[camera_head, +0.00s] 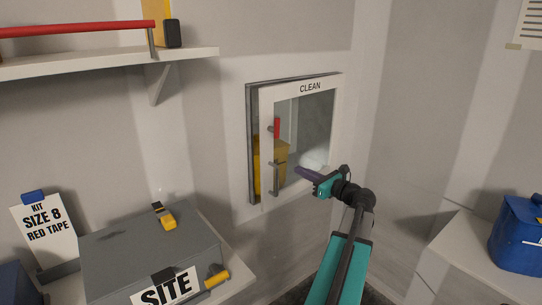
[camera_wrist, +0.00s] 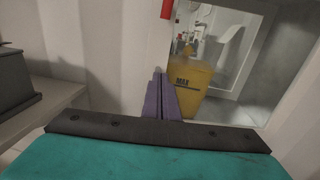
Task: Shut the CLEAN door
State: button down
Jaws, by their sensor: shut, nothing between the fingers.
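The CLEAN door (camera_head: 310,87) is a white-framed glass door in the wall hatch. It stands slightly ajar, with a dark gap along its left side.
The yellow container (camera_head: 265,165) shows inside the hatch. A shelf (camera_head: 110,62) with a red bar is at upper left. A grey case (camera_head: 150,250) marked SITE lies on the left bench. A blue bag (camera_head: 518,235) stands on the right counter.

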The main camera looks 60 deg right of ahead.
jog(key=shift+s+d+r, duration=0.1)
jog(key=shift+r, duration=0.1)
dwell(0.3)
jog(key=p, duration=0.5)
send_near(270, 155)
jog(key=x, duration=0.5)
jog(key=shift+r, duration=0.15)
jog(key=shift+x, duration=0.75)
